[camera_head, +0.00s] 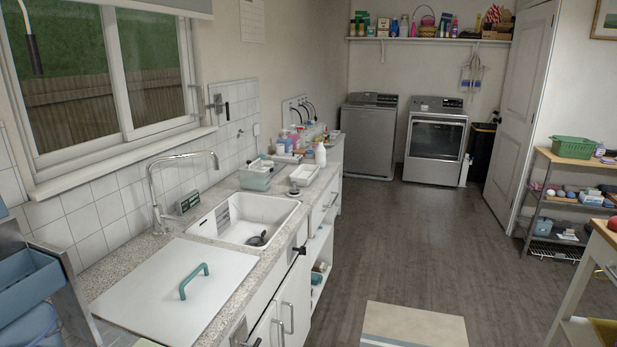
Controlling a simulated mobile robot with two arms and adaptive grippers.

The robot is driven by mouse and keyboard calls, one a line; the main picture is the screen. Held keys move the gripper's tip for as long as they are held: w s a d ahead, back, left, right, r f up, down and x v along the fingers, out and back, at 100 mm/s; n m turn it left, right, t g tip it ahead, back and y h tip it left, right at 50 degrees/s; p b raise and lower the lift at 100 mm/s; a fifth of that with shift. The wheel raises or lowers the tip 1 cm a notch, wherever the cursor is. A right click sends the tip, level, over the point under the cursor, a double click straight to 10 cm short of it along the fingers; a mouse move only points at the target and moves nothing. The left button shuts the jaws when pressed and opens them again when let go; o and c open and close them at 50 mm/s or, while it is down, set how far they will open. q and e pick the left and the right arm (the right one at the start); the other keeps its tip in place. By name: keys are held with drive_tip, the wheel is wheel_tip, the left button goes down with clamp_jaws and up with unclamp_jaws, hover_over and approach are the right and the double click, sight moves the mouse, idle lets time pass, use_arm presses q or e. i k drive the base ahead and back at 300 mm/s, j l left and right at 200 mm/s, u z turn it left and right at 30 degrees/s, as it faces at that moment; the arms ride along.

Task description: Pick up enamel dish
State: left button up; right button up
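A shallow white dish (304,174) with a raised rim lies on the counter just past the sink; it looks like the enamel dish, though its material is hard to tell at this size. It stands beside a grey-blue bin (257,179) and near a white bottle (320,155). Its interior looks mostly empty. Neither of my grippers is in view, so nothing is seen touching the dish.
The white sink (240,217) with a tall tap (157,190) holds a small dark object (257,239). A white board with a teal handle (194,281) covers the near counter. Bottles crowd behind the dish.

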sight(305, 175)
drive_tip(key=i+l, duration=0.25)
drive_tip(key=i, duration=0.2)
drive_tip(key=i+l, duration=0.2)
drive_tip(key=i, duration=0.3)
drive_tip(key=i+l, duration=0.25)
drive_tip(key=i, duration=0.2)
drive_tip(key=i+l, duration=0.25)
drive_tip(key=i, duration=0.2)
